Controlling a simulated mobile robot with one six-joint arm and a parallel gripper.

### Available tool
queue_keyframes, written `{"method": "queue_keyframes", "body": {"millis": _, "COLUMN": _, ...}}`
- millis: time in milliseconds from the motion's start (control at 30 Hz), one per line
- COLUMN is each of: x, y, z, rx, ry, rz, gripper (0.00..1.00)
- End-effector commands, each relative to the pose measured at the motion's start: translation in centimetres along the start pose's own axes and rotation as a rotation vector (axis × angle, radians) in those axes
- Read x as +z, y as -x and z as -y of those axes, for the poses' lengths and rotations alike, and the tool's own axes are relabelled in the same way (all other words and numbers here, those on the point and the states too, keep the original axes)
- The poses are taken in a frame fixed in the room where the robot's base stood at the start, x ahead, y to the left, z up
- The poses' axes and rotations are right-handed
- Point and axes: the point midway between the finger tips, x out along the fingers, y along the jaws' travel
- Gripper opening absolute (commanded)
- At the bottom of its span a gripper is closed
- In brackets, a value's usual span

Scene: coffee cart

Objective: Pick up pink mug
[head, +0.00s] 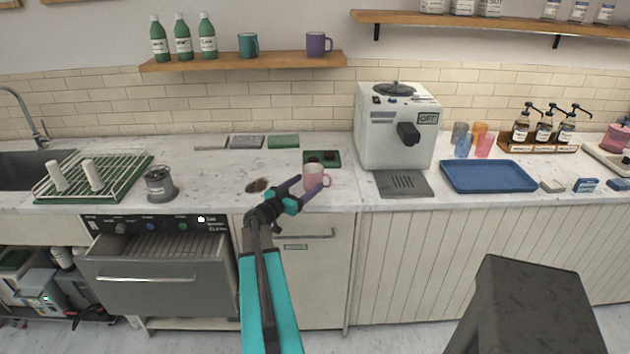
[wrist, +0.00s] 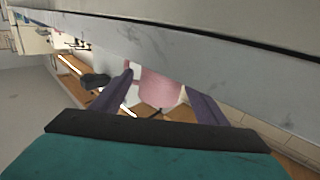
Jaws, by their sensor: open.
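The pink mug (head: 315,178) stands upright near the front edge of the white marble counter, left of the coffee machine. My gripper (head: 305,192) is at the mug's left front side, with its purple fingers apart. In the wrist view, the pink mug (wrist: 157,88) shows between the two spread fingers of my gripper (wrist: 160,92), with its handle toward one finger. I cannot tell whether either finger touches the mug.
A white coffee machine (head: 394,128) stands right of the mug, and a green tray (head: 333,165) lies behind it. A blue tray (head: 488,176) is further right. The dishwasher (head: 155,275) stands open below the counter at left. A shelf (head: 240,62) hangs above.

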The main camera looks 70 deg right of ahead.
Motion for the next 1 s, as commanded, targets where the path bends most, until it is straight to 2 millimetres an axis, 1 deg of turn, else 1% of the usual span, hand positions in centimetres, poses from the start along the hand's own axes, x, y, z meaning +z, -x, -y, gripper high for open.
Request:
{"method": "queue_keyframes", "body": {"millis": 367, "x": -0.1, "y": -0.3, "z": 0.1, "rx": 0.000, "ry": 0.001, "rz": 0.000, "gripper": 0.68}}
{"method": "queue_keyframes", "body": {"millis": 567, "x": -0.1, "y": -1.6, "z": 0.2, "rx": 0.000, "ry": 0.001, "rz": 0.001, "gripper": 0.68}}
{"method": "queue_keyframes", "body": {"millis": 900, "x": 0.1, "y": -4.5, "z": 0.3, "rx": 0.000, "ry": 0.001, "rz": 0.000, "gripper": 0.68}}
{"method": "queue_keyframes", "body": {"millis": 1000, "x": 0.2, "y": -5.0, "z": 0.3, "rx": 0.000, "ry": 0.001, "rz": 0.000, "gripper": 0.68}}
